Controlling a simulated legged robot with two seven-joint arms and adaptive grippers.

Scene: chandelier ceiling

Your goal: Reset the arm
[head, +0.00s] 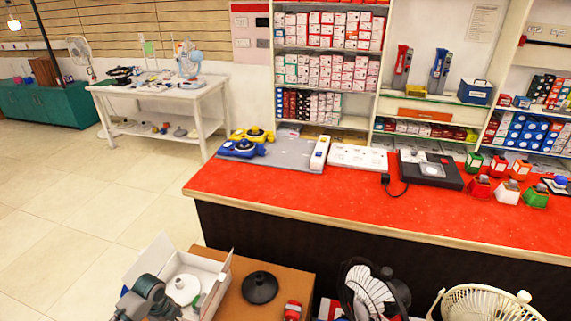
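I see no fingers of my left or right gripper in the head view. A dark grey-green rounded thing (148,296) shows at the lower left, in front of an open white box. I cannot tell what it is or whether it belongs to one of my arms. No object is seen held.
A red-topped counter (300,205) crosses the middle, bearing power strips (357,158), a black device (430,169) and small coloured items. Below it are a brown box (235,300), an open white box (215,265) and fans (370,291). Tiled floor (60,215) at left is clear.

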